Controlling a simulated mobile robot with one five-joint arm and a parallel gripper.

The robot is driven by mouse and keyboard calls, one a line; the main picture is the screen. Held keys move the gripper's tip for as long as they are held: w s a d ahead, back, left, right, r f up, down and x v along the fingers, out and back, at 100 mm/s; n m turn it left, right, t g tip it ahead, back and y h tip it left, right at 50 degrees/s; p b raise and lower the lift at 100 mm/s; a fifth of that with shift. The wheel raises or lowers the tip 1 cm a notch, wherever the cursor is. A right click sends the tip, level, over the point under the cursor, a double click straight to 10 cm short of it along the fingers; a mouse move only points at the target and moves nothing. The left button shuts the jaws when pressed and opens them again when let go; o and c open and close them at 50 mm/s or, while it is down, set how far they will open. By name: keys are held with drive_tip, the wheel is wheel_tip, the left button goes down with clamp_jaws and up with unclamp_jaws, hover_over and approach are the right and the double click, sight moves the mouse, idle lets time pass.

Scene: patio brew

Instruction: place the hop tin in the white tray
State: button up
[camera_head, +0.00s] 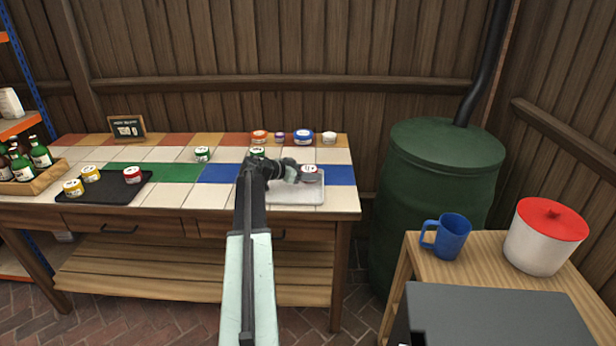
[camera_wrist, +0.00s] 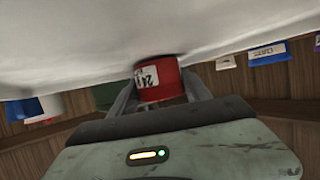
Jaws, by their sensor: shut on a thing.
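A red tin (camera_wrist: 158,78) with a white label sits between the two fingers of my gripper (camera_wrist: 160,95) in the wrist view. In the head view my gripper (camera_head: 303,174) is over the white tray (camera_head: 298,197) at the right end of the tiled bench, with the tin (camera_head: 310,170) at its tip. My gripper is shut on this tin. In the wrist view, which looks upside down, a broad white surface lies close against the tin. I cannot tell whether they touch. Which tin is the hop tin cannot be read.
A black tray (camera_head: 108,193) with yellow and red tins stands at the left. Green tins (camera_head: 203,154) stand mid-bench. Several tins (camera_head: 303,137) line the back edge behind the white tray. A green barrel (camera_head: 440,190) stands right of the bench.

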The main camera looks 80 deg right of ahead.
drive_tip(key=shift+f, duration=0.15)
drive_tip(key=o, duration=1.1)
drive_tip(key=shift+c, duration=0.2)
drive_tip(key=shift+r, duration=0.2)
drive_tip(key=p+v, duration=0.4)
drive_tip(key=v, duration=0.7)
drive_tip(key=shift+a+r+p, duration=0.1)
drive_tip(key=shift+a+p, duration=0.05)
drive_tip(key=shift+p, duration=0.2)
drive_tip(key=shift+w+a, duration=0.25)
drive_tip(key=shift+w, duration=0.1)
